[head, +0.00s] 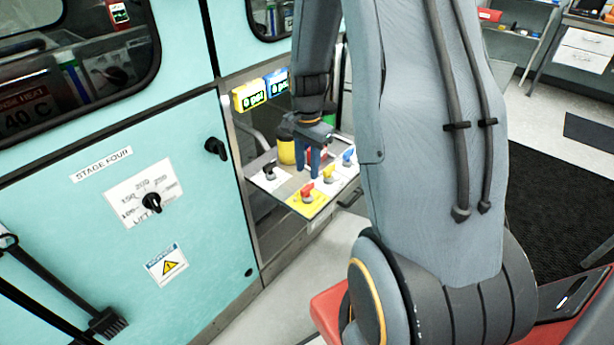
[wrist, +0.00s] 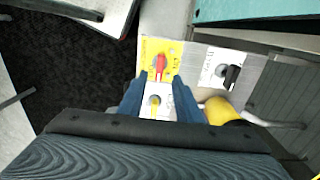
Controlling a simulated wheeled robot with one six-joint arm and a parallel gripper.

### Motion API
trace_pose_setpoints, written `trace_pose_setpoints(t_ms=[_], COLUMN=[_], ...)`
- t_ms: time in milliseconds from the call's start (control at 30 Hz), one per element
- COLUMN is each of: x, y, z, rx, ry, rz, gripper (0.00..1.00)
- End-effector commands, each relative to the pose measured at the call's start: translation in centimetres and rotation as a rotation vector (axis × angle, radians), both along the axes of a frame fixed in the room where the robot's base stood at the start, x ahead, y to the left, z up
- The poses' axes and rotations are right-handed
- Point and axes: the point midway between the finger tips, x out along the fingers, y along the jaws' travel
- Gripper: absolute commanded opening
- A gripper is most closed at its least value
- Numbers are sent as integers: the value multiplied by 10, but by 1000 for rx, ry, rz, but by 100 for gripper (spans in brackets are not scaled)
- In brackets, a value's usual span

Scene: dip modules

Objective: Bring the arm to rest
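My gripper (head: 313,160) hangs over a small shelf panel (head: 322,205) in the head view, its blue fingers pointing down. In the wrist view my gripper (wrist: 158,85) has its two blue fingers apart with a gap between them, and nothing is held. Below the fingers are a red-handled knob on a yellow plate (head: 292,197) and a yellow-handled knob (wrist: 155,101) on a white plate. The red knob (wrist: 160,65) shows just beyond the fingertips. I cannot tell the exact height of the fingertips above the panel.
A black knob (head: 269,170) and a blue knob (head: 348,155) are also on the panel. Yellow and blue displays (head: 249,95) are above.

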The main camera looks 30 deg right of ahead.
Motion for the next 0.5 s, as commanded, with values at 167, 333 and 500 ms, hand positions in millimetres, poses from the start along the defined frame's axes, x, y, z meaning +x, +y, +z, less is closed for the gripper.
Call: trace_pose_setpoints(t_ms=[167, 333, 500], x=[0, -1, 0], y=[0, 0, 0], z=[11, 12, 12], rx=[0, 1, 0], ry=[0, 1, 0], rz=[0, 0, 0], gripper=[31, 31, 31])
